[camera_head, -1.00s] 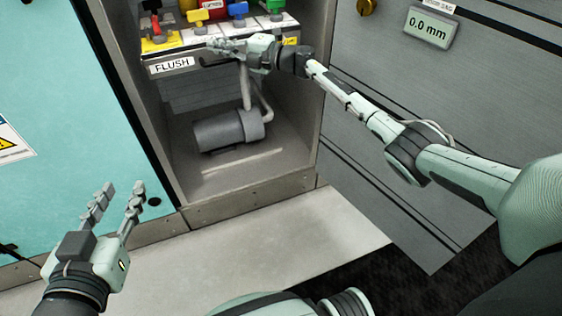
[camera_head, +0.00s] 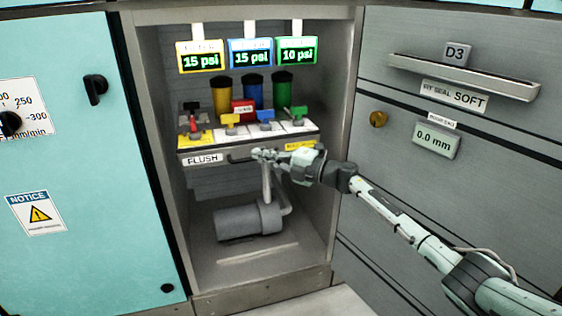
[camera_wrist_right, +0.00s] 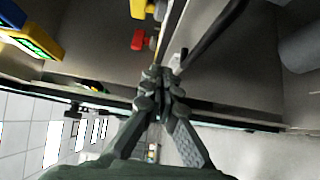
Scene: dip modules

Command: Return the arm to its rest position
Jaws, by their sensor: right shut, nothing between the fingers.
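My right gripper (camera_head: 262,154) is at the front edge of the valve shelf in the open cabinet bay, just right of the FLUSH label (camera_head: 203,159). Its fingers are shut with nothing between them. It is close to the dark handle (camera_head: 240,158) on the shelf front; I cannot tell whether they touch. In the right wrist view the fingertips (camera_wrist_right: 162,85) are together, and a dark bar (camera_wrist_right: 212,35) is near them. My right arm reaches in from the lower right. My left gripper is outside the head view.
The shelf holds yellow (camera_head: 230,121), blue (camera_head: 266,116) and green (camera_head: 298,113) valve handles. Above are displays of 15, 15 and 10 psi. A grey pump (camera_head: 240,222) lies below. Drawer D3 (camera_head: 455,54) is at right, a teal door (camera_head: 80,130) at left.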

